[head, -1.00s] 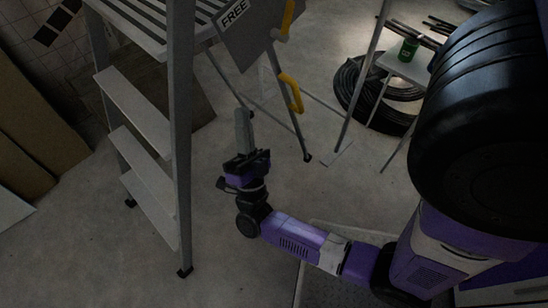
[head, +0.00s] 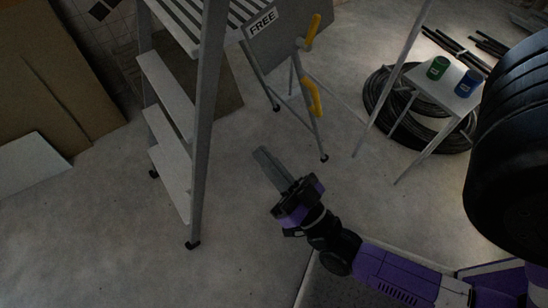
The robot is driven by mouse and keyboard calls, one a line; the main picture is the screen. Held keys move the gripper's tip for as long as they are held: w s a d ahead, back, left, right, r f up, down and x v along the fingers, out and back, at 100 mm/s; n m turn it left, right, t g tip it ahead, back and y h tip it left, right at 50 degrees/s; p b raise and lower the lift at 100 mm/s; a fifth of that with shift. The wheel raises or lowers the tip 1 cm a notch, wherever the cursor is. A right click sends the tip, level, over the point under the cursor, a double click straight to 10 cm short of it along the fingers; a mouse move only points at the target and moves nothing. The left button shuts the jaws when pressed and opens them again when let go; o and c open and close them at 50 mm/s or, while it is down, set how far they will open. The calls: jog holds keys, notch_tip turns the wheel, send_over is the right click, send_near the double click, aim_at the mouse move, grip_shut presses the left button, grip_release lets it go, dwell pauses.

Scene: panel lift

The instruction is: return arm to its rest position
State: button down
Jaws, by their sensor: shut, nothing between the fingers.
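My gripper (head: 273,168) is in the lower middle of the head view, at the end of my black and purple arm. Its long grey fingers lie together and hold nothing. It points up and to the left, over bare floor, to the right of a metal stepladder (head: 212,120) and apart from it. My forearm runs from the gripper to the lower right corner. A large black ribbed part of my own arm hides the right edge of the view.
A grey panel (head: 290,30) marked FREE, with yellow handles (head: 312,98) near it, stands behind. A small white table (head: 440,88) bears a green can (head: 437,68) and a blue can (head: 468,83). Coiled black hose (head: 376,95) lies behind it. Brown boards (head: 60,80) lean at left.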

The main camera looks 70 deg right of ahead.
jog(key=shift+s+a+n+y, duration=0.3)
jog(key=shift+y, duration=0.1)
dwell(0.4)
jog(key=s+a+r+n+g+y+p, duration=0.4)
jog(key=s+a+n+g+y+p, duration=0.2)
jog(key=s+a+n+y, duration=0.1)
jog(key=shift+s+a+g+y, duration=0.4)
jog(key=shift+s+y, duration=0.1)
jog(key=shift+s, duration=0.6)
